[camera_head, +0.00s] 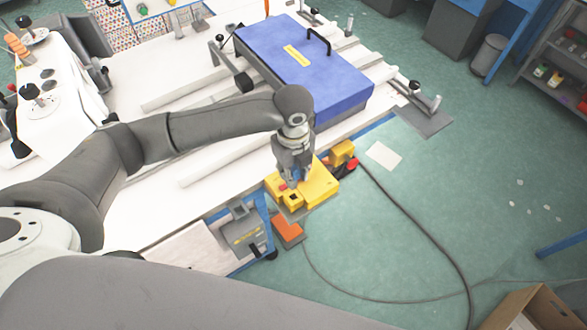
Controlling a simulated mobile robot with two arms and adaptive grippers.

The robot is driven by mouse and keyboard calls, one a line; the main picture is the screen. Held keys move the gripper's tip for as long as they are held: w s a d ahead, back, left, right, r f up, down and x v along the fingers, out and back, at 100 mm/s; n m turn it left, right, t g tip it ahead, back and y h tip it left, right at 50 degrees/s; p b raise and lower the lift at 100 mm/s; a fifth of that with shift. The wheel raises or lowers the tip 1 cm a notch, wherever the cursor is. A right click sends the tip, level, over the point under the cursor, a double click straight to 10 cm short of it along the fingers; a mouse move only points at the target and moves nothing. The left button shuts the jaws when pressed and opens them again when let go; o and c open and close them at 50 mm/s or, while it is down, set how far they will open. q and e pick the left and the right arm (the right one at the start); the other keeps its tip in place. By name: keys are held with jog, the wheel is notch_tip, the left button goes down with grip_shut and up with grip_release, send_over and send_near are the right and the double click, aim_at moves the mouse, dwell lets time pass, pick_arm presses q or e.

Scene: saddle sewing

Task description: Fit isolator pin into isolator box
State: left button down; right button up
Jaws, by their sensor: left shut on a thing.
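The yellow isolator box (320,187) sits at the front right edge of the white table. Its near end has a small dark square opening (293,197). My left gripper (290,184) points down over the left part of the box, close to its top. It is shut on the isolator pin, which is mostly hidden by the fingers. A small red bit (283,187) shows beside the fingertips. I cannot tell whether the pin touches the box. My right gripper is not in view.
A blue case (300,65) with a black handle lies on the white table behind the box. A yellow plug with a red part (352,163) and a dark cable (420,225) are right of the box. An orange piece (287,228) is below it. Green floor lies to the right.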

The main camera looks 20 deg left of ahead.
pick_arm(q)
jog(key=shift+r+p, duration=0.15)
jog(key=shift+p, duration=0.3)
jog(key=shift+f+b, duration=1.1)
jog(key=shift+f, duration=1.55)
jog(key=shift+p, duration=0.55)
jog(key=shift+p, duration=0.6)
jog(key=shift+f+b, duration=1.15)
jog(key=shift+f, duration=1.15)
